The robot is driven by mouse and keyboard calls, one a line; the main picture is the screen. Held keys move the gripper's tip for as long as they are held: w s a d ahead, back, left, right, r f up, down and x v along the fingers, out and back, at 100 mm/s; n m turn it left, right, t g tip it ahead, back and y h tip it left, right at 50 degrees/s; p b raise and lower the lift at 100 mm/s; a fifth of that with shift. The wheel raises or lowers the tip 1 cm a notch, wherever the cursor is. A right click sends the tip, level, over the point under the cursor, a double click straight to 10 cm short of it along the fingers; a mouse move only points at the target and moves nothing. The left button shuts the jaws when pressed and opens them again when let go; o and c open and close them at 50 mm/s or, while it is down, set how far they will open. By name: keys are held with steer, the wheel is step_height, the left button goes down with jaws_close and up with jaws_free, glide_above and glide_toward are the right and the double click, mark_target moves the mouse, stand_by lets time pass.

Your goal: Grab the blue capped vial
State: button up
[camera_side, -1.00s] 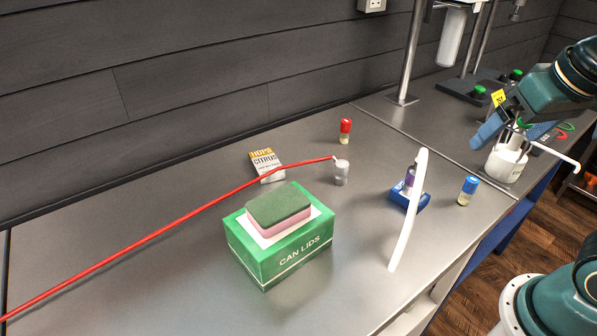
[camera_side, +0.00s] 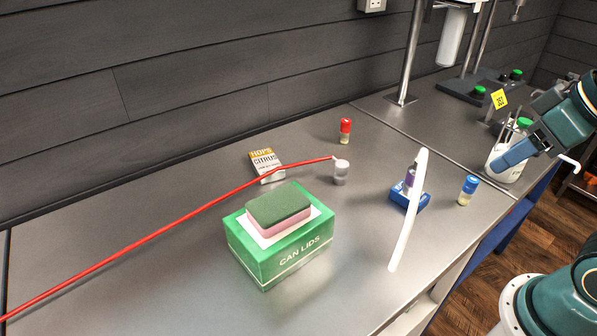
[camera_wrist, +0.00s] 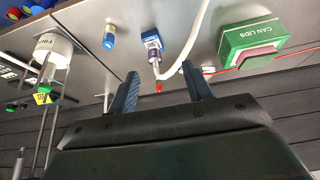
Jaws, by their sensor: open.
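The blue capped vial (camera_side: 467,190) stands upright on the grey bench near its right edge, right of the white curved tube. It also shows in the wrist view (camera_wrist: 109,37), left of the gap between the fingers and beyond their tips. My gripper (camera_side: 505,160) is at the right in the side view, above and right of the vial, in front of the white container. In the wrist view its two blue fingers (camera_wrist: 161,80) are wide apart with nothing held between them.
A white curved tube (camera_side: 405,225) rises beside a blue holder (camera_side: 420,200) with a purple vial (camera_side: 409,178). A white container (camera_side: 515,170) is at right.

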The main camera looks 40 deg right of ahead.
steer(key=shift+w, duration=0.1)
steer(key=m+g, duration=0.6)
steer(key=m, duration=1.2)
glide_above(468, 190)
steer(key=d, duration=0.2)
step_height(468, 190, down, 7)
steer(key=shift+w+a+r, duration=0.1)
steer(key=shift+w+a, duration=0.1)
steer(key=shift+w, duration=0.1)
steer(key=shift+f, duration=4.3)
steer(key=shift+f, duration=0.15)
steer(key=shift+s+a+f, duration=0.1)
steer(key=shift+s+f, duration=0.05)
steer(key=shift+f, duration=2.3)
